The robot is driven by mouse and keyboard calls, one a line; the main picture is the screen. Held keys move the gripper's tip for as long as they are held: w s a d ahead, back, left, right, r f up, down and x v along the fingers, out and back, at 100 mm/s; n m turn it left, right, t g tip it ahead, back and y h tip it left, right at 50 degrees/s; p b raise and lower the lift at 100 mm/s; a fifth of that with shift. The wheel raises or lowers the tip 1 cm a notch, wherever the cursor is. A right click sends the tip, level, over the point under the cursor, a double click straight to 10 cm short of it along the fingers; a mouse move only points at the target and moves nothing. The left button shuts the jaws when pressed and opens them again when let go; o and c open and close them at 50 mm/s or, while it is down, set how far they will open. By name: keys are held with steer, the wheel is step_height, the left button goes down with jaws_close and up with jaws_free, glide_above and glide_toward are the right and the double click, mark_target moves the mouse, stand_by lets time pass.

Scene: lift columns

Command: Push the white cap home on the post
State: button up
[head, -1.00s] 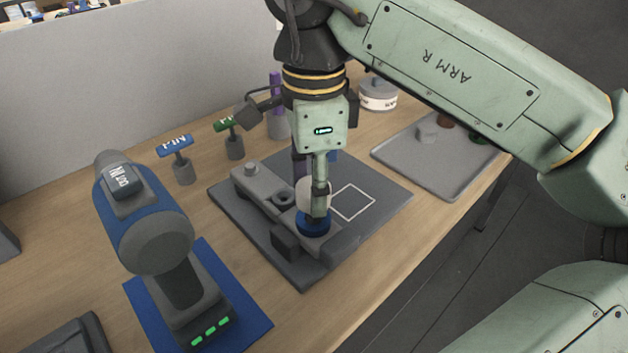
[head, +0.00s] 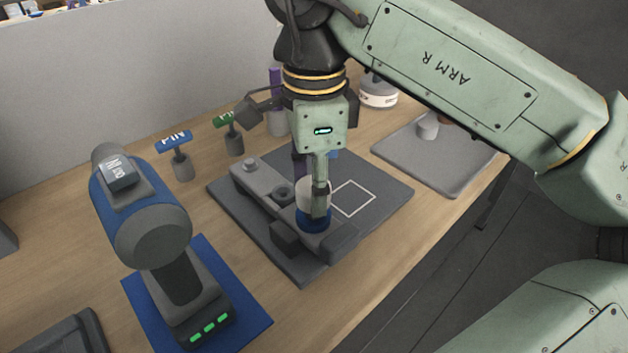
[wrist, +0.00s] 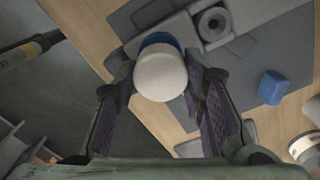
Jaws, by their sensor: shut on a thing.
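The white cap (wrist: 161,76) sits between the fingers of my gripper (wrist: 163,84) in the wrist view. In the head view the cap (head: 304,192) is partly covered by the near finger of my gripper (head: 319,205). My gripper points down and is shut on the cap. A blue round part (head: 312,222) is right under the cap, on the dark grey fixture (head: 268,190); its edge also shows in the wrist view (wrist: 160,40). The post is hidden, and I cannot tell whether a gap is left under the cap.
A blue-and-grey drill (head: 155,235) stands on a blue mat at the left. Tools with blue (head: 174,141) and green (head: 226,118) handles stand behind it. A grey tray (head: 445,170) lies at the right. A white outlined square (head: 353,199) beside the cap is empty.

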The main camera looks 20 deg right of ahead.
steer(key=shift+f+b, duration=0.6)
steer(key=shift+f, duration=0.1)
stand_by(1.6)
steer(key=o, duration=1.2)
steer(key=o, duration=0.5)
steer(key=shift+r, duration=0.1)
steer(key=shift+c, duration=0.2)
steer(key=shift+r, duration=0.1)
steer(key=shift+r+p, duration=0.65)
steer(key=shift+r, duration=0.1)
steer(key=shift+r, duration=0.2)
